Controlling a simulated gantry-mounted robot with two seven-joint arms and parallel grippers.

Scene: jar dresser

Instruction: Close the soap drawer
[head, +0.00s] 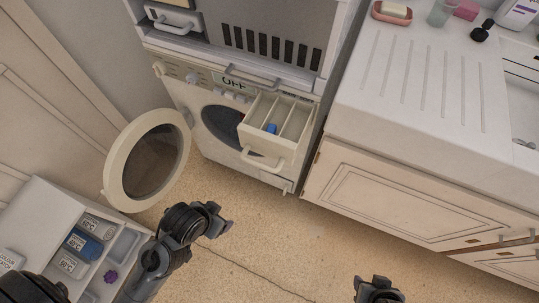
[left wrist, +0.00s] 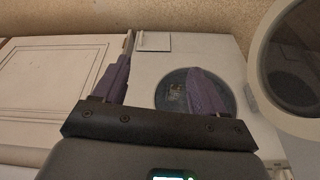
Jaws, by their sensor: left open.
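The soap drawer (head: 290,117) is pulled out of the front of the white washing machine (head: 213,150) in the head view. It is divided into compartments, and a small blue object (head: 270,128) lies inside. Its pale bar handle (head: 262,159) is on the front face. My left gripper (head: 222,222) is open and empty, below and left of the drawer and apart from it. In the left wrist view its two purple fingers (left wrist: 163,78) are spread, with the machine front beyond; I cannot make out the drawer there. My right gripper (head: 378,288) is at the bottom edge, far from the drawer.
The round washer door (head: 116,163) stands open left of the drawer and also shows in the left wrist view (left wrist: 262,75). A white cabinet (head: 385,195) stands close on the right. A tray of boxes (head: 125,245) is at lower left. The floor (head: 270,235) before the machine is clear.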

